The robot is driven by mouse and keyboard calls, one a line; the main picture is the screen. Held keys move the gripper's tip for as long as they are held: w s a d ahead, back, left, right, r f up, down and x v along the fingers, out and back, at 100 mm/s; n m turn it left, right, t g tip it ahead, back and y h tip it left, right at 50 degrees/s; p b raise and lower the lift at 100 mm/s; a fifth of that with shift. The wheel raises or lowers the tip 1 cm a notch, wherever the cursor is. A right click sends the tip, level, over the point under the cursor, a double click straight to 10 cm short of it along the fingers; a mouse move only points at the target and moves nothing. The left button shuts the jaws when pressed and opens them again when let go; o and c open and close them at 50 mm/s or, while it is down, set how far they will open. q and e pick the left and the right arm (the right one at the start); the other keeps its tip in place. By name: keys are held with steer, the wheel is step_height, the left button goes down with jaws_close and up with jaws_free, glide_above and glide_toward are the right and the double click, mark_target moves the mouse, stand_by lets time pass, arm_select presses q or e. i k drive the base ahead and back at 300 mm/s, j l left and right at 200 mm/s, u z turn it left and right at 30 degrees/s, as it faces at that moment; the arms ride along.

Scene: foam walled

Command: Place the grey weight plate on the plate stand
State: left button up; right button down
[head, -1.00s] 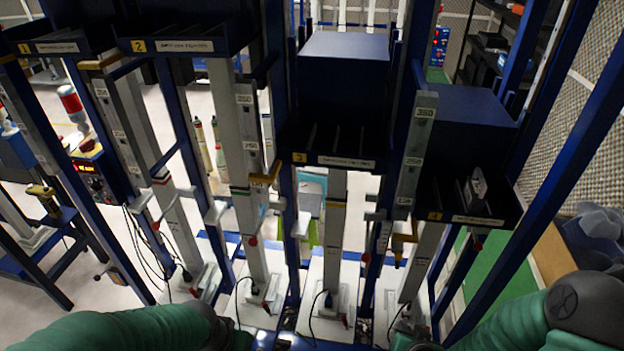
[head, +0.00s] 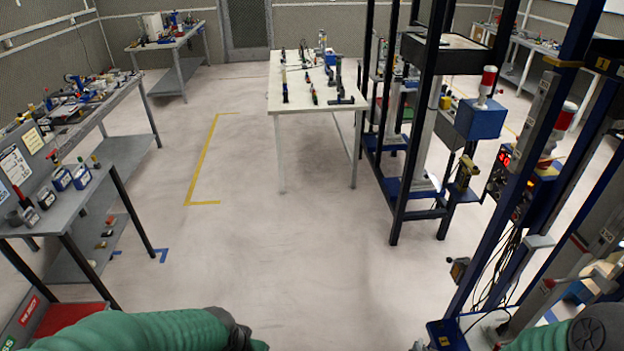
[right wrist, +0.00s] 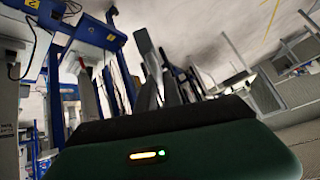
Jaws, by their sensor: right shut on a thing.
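In the right wrist view, my right gripper (right wrist: 163,85) is shut on a slanted grey piece (right wrist: 150,62), which looks like the grey weight plate seen nearly edge-on. Its full outline and the contact are hard to make out. I cannot pick out the plate stand for certain in either view.
A blue-framed rack (head: 530,170) stands close on the right, with a dark-framed rack (head: 432,110) beyond it. A white table (head: 318,90) stands ahead. A grey bench (head: 70,120) lines the left. The floor (head: 270,270) between is clear.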

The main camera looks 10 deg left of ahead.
mark_target(55, 222)
steer(key=i+j+u, duration=0.4)
steer(key=j, duration=0.15)
steer(key=i+j+u, duration=0.65)
steer(key=i+u, duration=0.6)
steer(key=i, duration=0.25)
